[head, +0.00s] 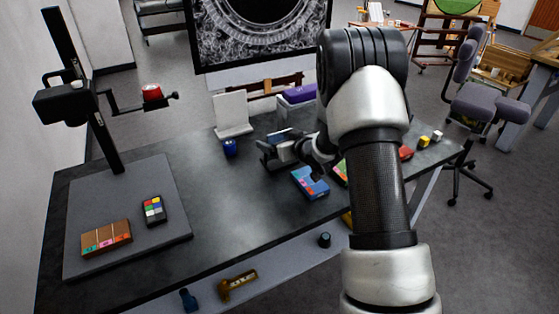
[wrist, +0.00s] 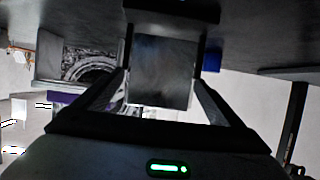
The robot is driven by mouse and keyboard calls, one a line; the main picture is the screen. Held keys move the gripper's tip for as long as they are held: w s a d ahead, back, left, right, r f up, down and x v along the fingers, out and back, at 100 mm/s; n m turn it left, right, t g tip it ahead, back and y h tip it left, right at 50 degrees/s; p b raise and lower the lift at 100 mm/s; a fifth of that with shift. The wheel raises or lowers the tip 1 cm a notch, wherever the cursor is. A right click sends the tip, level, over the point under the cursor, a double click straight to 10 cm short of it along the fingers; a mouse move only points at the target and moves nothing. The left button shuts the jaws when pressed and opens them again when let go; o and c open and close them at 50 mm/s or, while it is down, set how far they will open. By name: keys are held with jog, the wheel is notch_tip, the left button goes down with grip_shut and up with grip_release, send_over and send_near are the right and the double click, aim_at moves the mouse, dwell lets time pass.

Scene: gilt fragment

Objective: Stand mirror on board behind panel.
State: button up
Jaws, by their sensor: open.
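The mirror (wrist: 160,70) is a small dark reflecting plate with a dark base, in the middle of the wrist view. In the head view it (head: 280,136) is small and partly hidden at my gripper (head: 283,155), on the back part of the table. In the wrist view my gripper (wrist: 160,95) is open, with one finger on each side of the mirror; contact cannot be told. The grey board (head: 90,200) is at the table's left. A brown panel (head: 106,238) with coloured patches lies near its front edge, apart from the gripper.
A colour chart (head: 154,210) lies on the board, right of the panel. A camera stand column (head: 90,110) rises at the board's back. A blue jar (head: 230,148) and white stand (head: 232,115) are left of my gripper. A blue box (head: 310,183) lies in front.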

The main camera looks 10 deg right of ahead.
jog(key=shift+r, duration=0.1)
jog(key=c, duration=2.1)
